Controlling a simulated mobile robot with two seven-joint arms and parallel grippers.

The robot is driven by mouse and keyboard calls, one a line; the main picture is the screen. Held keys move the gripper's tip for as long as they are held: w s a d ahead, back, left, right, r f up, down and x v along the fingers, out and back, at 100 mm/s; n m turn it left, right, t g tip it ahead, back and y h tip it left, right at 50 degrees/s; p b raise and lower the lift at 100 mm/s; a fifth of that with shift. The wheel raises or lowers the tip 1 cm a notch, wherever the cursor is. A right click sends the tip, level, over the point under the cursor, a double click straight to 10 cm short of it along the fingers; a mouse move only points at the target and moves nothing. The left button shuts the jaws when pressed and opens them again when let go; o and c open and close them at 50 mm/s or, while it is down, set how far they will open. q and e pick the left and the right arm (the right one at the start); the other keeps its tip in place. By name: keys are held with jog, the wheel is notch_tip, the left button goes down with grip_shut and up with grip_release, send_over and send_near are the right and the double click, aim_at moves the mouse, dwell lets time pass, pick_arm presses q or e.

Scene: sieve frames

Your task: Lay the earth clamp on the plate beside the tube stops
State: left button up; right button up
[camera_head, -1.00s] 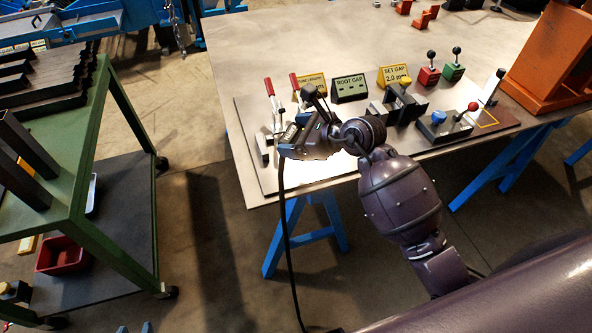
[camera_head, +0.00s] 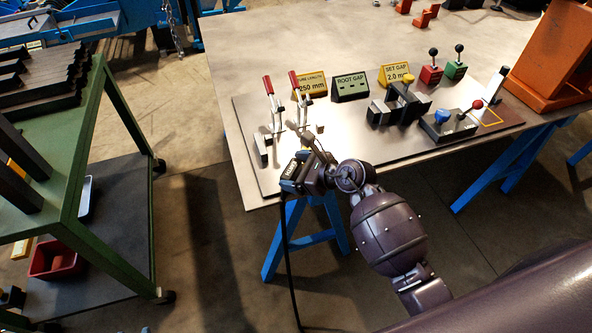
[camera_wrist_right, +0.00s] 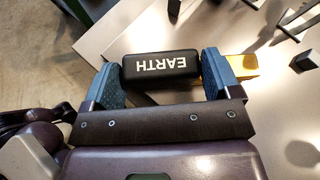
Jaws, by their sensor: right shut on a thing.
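The earth clamp shows in the right wrist view as a black block (camera_wrist_right: 162,68) marked EARTH, held between the two blue-grey pads of my right gripper (camera_wrist_right: 163,78). A brass-coloured piece (camera_wrist_right: 243,67) shows beyond the right pad. In the head view the clamp (camera_head: 291,168) is at the front left edge of the plate (camera_head: 375,148), with a black cable hanging down from it. I cannot tell its height above the plate. Two red-handled toggle clamps (camera_head: 269,95) stand on the plate's left part, behind my gripper; I cannot make out which parts are the tube stops. My left gripper is out of view.
A yellow length sign (camera_head: 312,84) and a dark root gap sign (camera_head: 350,87) stand behind the plate. A black fixture (camera_head: 398,105) and a blue-knobbed one (camera_head: 446,124) occupy its right part. The plate's front middle is bare. A green cart (camera_head: 78,165) stands left.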

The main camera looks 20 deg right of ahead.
jog(key=o, duration=1.3)
jog(key=s+d+r+m+t+h, duration=0.1)
jog(key=s+d+r+m+t, duration=0.15)
jog(key=s+m, duration=0.4)
jog(key=s+d+r+m+t+h+p, duration=0.1)
jog(key=s+d+m+t, duration=0.25)
jog(key=m, duration=0.65)
jog(key=s+d+r+m+t+h, duration=0.1)
jog(key=s+d+r+m+t, duration=0.2)
jog(key=m, duration=0.5)
jog(key=s+d+f+m+g+h, duration=0.1)
jog(key=s+f+m+g+h, duration=0.1)
jog(key=s+f+m, duration=0.2)
jog(key=s+d+f+m+g+h, duration=0.1)
jog(key=s+f+m+g, duration=0.2)
jog(key=f+m, duration=0.3)
jog(key=s+d+f+m+g+h, duration=0.1)
jog(key=s+f+m, duration=0.4)
jog(key=m, duration=0.6)
jog(key=shift+s+d+f+g+h, duration=0.25)
jog(key=shift+s+g+h, duration=0.2)
jog(key=shift+g+h, duration=0.3)
